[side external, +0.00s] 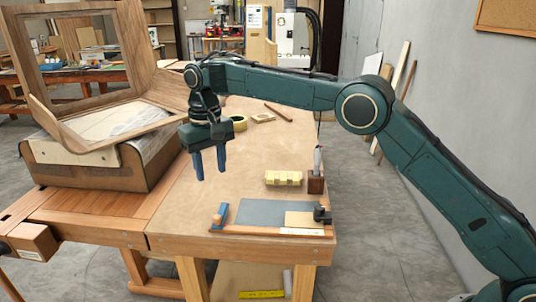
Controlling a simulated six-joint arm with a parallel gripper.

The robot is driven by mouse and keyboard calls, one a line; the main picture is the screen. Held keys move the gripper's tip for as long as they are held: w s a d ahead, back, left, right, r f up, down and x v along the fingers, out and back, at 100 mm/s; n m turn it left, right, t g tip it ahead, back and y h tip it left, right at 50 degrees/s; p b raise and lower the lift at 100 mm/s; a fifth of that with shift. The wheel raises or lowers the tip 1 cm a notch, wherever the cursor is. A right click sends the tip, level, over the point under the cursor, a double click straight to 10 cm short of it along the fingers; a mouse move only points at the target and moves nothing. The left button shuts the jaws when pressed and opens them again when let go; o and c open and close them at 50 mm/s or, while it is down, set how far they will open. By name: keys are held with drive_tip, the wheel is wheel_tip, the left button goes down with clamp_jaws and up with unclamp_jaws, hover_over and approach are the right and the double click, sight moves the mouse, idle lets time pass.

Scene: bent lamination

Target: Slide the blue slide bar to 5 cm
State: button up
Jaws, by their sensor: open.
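A blue slide bar (219,216) sits at the left end of a low wooden fixture (262,234) along the table's front edge. A white strip (302,231), too small to read, lies on the fixture's front right. A grey plate (262,213) lies to the right of the bar, with a tan block (303,219) beyond it. My gripper (210,179) points down with its two blue fingers apart. It is empty, above the table, higher than the bar and behind it.
A yellow block (283,178) and a tool in a dark wooden holder (316,183) stand behind the fixture. A dark clamp (323,214) is at its right end. A bent wooden frame on a box (95,160) bounds the left. The middle tabletop is clear.

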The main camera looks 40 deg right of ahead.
sight(217, 216)
drive_tip(key=shift+f, duration=0.15)
wheel_tip(217, 216, down, 14)
drive_tip(key=shift+r, duration=0.25)
idle(0.6)
clamp_jaws()
